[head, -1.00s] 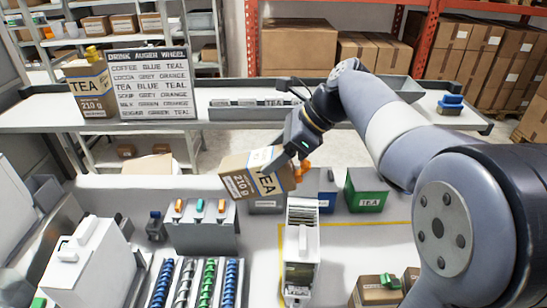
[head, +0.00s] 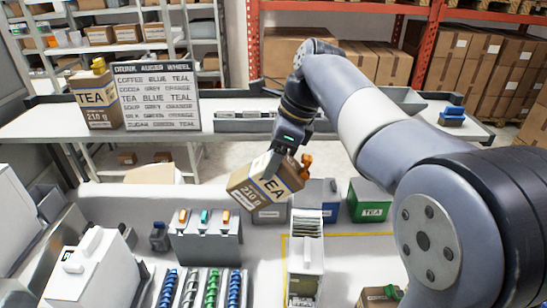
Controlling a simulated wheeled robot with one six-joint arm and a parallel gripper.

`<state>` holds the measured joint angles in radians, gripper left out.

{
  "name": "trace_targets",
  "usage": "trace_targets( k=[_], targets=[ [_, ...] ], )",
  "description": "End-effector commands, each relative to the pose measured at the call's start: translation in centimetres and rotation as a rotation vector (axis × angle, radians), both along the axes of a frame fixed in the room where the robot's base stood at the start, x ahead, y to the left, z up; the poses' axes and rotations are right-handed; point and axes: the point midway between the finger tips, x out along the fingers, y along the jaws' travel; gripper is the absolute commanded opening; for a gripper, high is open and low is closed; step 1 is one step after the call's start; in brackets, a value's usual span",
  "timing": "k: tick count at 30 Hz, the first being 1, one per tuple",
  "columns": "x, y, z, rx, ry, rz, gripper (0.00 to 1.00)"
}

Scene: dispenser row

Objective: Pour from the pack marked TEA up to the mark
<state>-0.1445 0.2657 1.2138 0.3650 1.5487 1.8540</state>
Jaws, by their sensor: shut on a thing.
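My gripper (head: 290,155) is shut on a brown TEA pack (head: 262,184) with a pale label reading 210 g. The pack is tilted and hangs above the work surface, behind the white slotted dispenser unit (head: 306,262). An orange part (head: 306,161) shows at the pack's upper right. A second TEA pack (head: 98,98) with a yellow cap stands upright on the back shelf. A sign (head: 156,96) beside it lists TEA with BLUE and TEAL. A fill mark cannot be made out.
A green TEA box (head: 370,201) stands right of the pack, next to a blue box (head: 325,193). A white dispenser body (head: 95,268) stands further left.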

Motion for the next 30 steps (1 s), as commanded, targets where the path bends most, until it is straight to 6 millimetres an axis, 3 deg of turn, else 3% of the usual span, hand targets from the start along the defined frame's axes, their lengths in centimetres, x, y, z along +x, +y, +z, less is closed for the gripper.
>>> trace_targets(
  k=[3, 8, 21, 30],
  targets=[
    [0.0, -0.3, -0.7, 0.015, -0.005, -0.001, 0.18],
    [-0.1, -0.4, -0.3, -0.009, 0.001, 0.003, 0.18],
    [0.0, 0.2, 0.4, -0.364, 0.049, 0.005, 0.18],
    [0.1, 0.2, 0.3, -0.474, 0.063, 0.001, 0.18]
  ],
)
